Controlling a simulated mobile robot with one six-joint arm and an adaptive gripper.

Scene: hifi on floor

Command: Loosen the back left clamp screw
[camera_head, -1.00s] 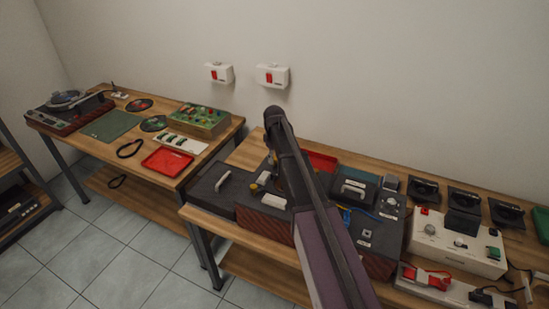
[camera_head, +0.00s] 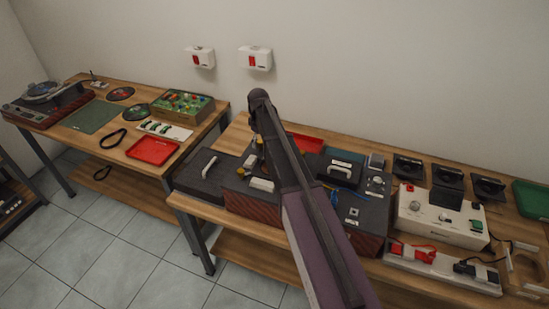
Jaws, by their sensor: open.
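My dark and purple arm (camera_head: 310,215) crosses the middle of the view, its rounded upper joint (camera_head: 260,100) in front of the wall. My gripper cannot be made out; the arm hides the area behind it. A dark-topped case with a reddish-brown front (camera_head: 245,202) stands on the right bench, partly behind the arm. A similar case (camera_head: 362,238) stands right of the arm, with small pale fittings on top. No clamp screw can be told apart at this size.
The right bench (camera_head: 235,226) is crowded: a dark lid with a pale handle (camera_head: 203,176), a red tray (camera_head: 304,143), a white control box (camera_head: 440,217) and a power strip (camera_head: 445,268). The left bench (camera_head: 110,147) holds a turntable (camera_head: 45,103) and another red tray (camera_head: 153,150). Floor is clear between the benches.

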